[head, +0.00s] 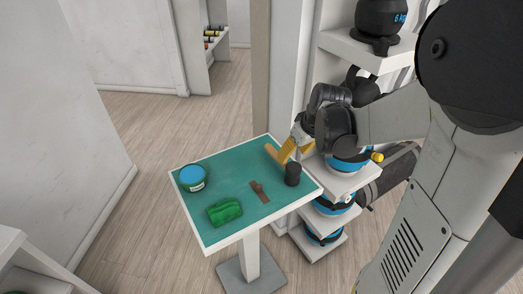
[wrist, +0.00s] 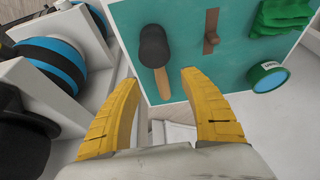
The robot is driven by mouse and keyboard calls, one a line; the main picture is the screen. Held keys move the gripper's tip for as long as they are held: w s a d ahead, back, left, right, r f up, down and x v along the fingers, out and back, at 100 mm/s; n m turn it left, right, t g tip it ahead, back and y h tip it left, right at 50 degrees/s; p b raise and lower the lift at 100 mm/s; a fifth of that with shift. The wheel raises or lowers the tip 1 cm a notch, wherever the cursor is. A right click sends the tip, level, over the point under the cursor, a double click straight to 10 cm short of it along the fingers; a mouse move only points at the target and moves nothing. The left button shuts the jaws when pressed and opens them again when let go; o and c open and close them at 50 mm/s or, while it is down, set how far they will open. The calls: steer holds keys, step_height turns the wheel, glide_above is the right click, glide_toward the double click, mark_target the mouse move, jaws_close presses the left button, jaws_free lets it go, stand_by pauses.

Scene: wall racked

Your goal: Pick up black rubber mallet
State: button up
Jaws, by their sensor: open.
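The black rubber mallet has a black head (head: 292,175) at the right edge of the green-topped table (head: 232,193) in the head view, and a light wooden handle partly beside my gripper. In the wrist view the mallet (wrist: 155,46) lies with its head up the picture and its handle pointing down toward the gap between the fingers. My gripper (wrist: 160,80) has yellow fingers, spread open and empty; in the head view it (head: 288,152) is close to the handle, over the table's far right side. I cannot tell the exact height gap.
On the table are a blue-lidded jar (head: 192,177), a green cloth (head: 224,212) and a small brown tool (head: 260,191). A rack with blue-banded kettlebells (head: 335,205) stands close on the right, beside my arm. Open floor (head: 130,150) lies left of the table.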

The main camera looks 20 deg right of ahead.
mark_target(291, 163)
steer(key=x, duration=0.1)
steer(key=b+x, duration=0.1)
steer(key=x, duration=0.2)
steer(key=shift+s+d+f+b, duration=0.1)
steer(key=shift+d+f+b, duration=0.15)
steer(key=shift+b, duration=0.05)
steer(key=b+x, duration=0.2)
steer(key=x, duration=0.4)
steer(key=shift+a+r+b, duration=0.1)
steer(key=shift+b, duration=0.25)
steer(key=shift+r, duration=0.1)
jaws_close()
